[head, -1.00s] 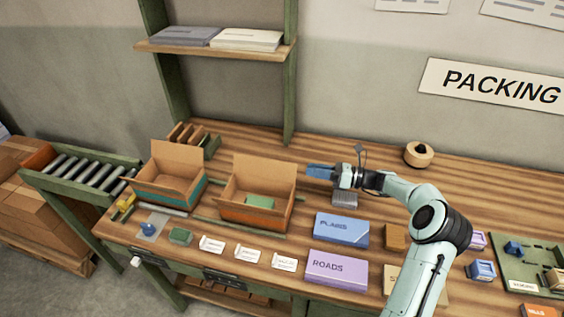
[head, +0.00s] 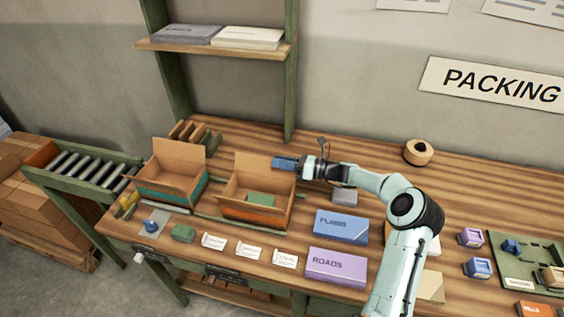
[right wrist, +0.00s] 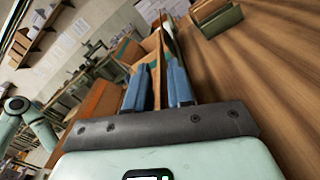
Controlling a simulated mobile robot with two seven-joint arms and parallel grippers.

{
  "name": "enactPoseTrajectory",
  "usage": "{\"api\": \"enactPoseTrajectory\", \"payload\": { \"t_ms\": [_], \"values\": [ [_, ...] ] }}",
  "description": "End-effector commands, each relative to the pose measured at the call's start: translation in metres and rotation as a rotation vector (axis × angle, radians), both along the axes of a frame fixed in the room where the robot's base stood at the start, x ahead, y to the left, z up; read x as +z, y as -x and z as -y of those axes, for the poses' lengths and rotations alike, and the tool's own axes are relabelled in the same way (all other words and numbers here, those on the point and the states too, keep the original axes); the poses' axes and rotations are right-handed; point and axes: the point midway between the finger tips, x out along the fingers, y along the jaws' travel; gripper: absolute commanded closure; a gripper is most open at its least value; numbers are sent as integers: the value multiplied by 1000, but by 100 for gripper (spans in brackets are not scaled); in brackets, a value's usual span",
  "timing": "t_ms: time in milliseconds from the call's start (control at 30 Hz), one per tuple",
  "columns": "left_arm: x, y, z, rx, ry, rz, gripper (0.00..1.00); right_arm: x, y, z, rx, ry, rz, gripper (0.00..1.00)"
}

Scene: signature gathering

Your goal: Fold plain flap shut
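The orange-striped cardboard box (head: 240,212) stands open on the bench with a green block (head: 262,199) inside. Its plain brown back flap (head: 252,165) stands raised. My right gripper (head: 276,163) is at the upper right of this flap, its blue fingers overlapping the flap in the head view. In the right wrist view the fingers of the right gripper (right wrist: 160,80) are apart, with a brown cardboard edge (right wrist: 159,62) showing in the gap; I cannot tell whether they touch it. My left gripper is not in view.
A teal-striped open box (head: 160,190) stands to the left. A blue box (head: 341,226), a purple ROADS box (head: 336,268) and several white cards lie in front. A tape roll (head: 418,152) sits at the back right. A roller conveyor (head: 85,170) is at the left.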

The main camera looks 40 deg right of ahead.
Motion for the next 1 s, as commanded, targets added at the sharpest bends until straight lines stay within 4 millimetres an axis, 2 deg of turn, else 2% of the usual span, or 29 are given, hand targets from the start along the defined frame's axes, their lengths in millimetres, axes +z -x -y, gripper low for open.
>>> {"api": "enactPoseTrajectory", "payload": {
  "t_ms": [67,467,1000],
  "values": [
    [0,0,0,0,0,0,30,0,0,0,0,0,0,100],
    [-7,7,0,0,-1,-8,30,0,2,-2,0,34,26,100],
    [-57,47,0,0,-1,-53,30,1,15,-18,3,321,254,100]
  ]
}}
